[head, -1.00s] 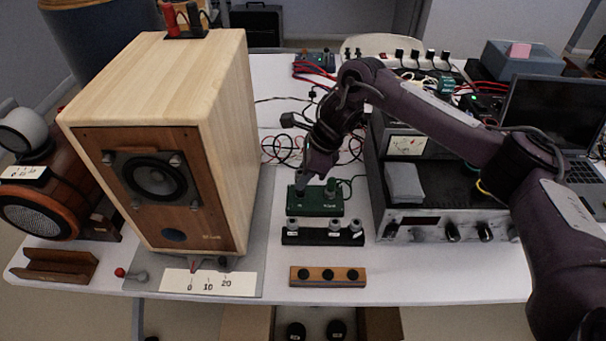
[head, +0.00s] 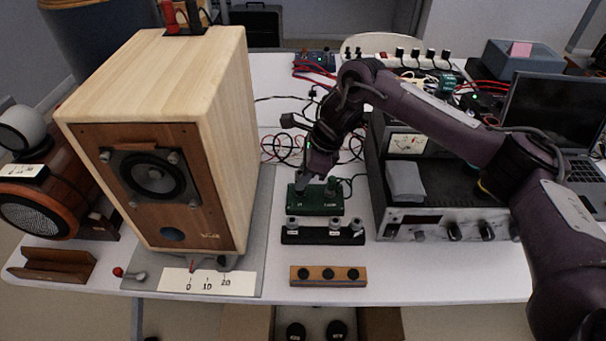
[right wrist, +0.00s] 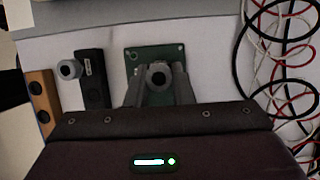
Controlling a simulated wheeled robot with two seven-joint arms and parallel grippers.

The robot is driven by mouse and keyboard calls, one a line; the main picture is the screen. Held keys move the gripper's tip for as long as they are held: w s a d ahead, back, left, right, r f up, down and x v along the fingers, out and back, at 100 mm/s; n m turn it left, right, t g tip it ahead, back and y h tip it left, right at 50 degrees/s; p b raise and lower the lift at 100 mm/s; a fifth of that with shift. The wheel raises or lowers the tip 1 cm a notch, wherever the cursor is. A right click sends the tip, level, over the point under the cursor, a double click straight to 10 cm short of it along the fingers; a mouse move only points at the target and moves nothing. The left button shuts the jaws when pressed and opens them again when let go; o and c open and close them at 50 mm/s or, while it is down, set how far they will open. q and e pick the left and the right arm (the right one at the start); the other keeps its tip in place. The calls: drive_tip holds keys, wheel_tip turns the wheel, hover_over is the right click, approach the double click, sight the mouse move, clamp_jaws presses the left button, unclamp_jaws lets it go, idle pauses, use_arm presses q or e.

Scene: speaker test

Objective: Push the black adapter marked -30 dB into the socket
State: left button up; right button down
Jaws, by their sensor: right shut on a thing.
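The green box (head: 316,203) stands on the white table and shows in the right wrist view as a green plate (right wrist: 165,58). My right gripper (right wrist: 160,90) is right over it, pointing down, with its fingers shut on a short grey and dark adapter (right wrist: 158,77). In the head view the right gripper (head: 315,183) is at the top of the box. The socket is hidden beneath the adapter and fingers, so I cannot tell how deep the adapter sits. The held adapter's marking is not readable. My left gripper is not in view.
A black rack (head: 320,237) with grey-topped adapters stands just in front of the green box. A wooden block (head: 300,280) with dark holes lies nearer the edge. A large speaker (head: 213,170) stands left, a metered instrument (head: 400,228) right. Loose cables (right wrist: 283,60) lie beside the box.

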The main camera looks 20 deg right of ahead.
drive_tip(key=shift+s+d+f+b, duration=0.15)
drive_tip(key=shift+d+f+b, duration=0.05)
drive_tip(key=shift+f+b, duration=0.2)
